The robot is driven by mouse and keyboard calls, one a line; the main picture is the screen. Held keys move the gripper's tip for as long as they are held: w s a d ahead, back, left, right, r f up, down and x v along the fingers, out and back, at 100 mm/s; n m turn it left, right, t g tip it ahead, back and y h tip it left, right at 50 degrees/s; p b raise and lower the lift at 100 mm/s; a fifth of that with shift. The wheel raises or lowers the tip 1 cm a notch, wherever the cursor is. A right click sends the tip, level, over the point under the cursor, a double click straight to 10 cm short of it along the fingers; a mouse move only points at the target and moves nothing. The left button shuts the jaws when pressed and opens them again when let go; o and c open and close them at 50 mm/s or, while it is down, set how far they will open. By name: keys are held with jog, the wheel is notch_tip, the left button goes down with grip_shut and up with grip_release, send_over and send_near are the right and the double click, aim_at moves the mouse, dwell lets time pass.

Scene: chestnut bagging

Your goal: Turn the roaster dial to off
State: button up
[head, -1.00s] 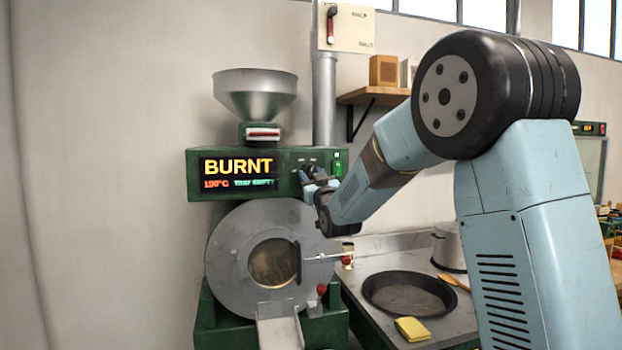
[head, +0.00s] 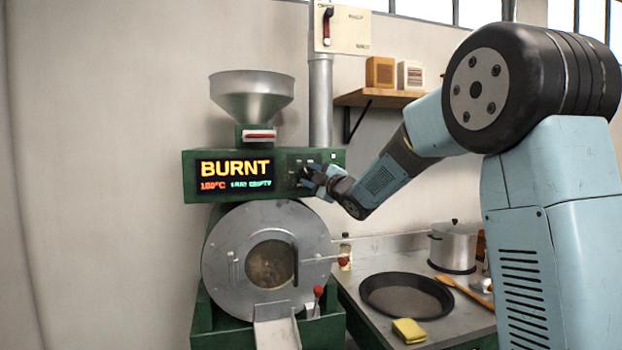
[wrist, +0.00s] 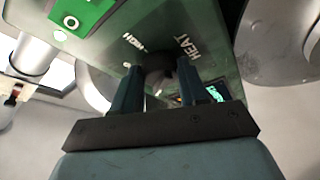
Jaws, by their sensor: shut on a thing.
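The green roaster (head: 192,188) stands against the wall, and its display (head: 235,174) reads "BURNT" with smaller text below. My gripper (head: 308,178) is at the control panel right of the display. In the wrist view my gripper (wrist: 160,72) is shut on the dark round heat dial (wrist: 160,60), one finger on each side. The labels "HEAT" and "HIGH" show on the green panel beside it. The fingers cover much of the dial, and I cannot tell where it points. In the head view my gripper hides the dial.
A dark pan (head: 405,297), a yellow sponge (head: 408,330) and a pot (head: 453,250) stand on the counter to the right.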

jog(key=n+g, duration=0.1)
jog(key=n, duration=0.3)
jog(key=n+g, duration=0.1)
jog(key=n, duration=0.1)
jog(key=shift+a+r+g+h, duration=0.15)
jog(key=shift+r+g+h, duration=0.15)
jog(key=shift+h, duration=0.1)
jog(key=n+h, duration=0.1)
jog(key=n, duration=0.3)
jog(key=shift+s+g+h, duration=0.1)
jog(key=shift+g+h, duration=0.3)
jog(key=shift+n, duration=0.3)
jog(key=o, duration=1.1)
jog(key=shift+r, duration=0.1)
jog(key=shift+c, duration=0.2)
jog(key=shift+r, duration=0.1)
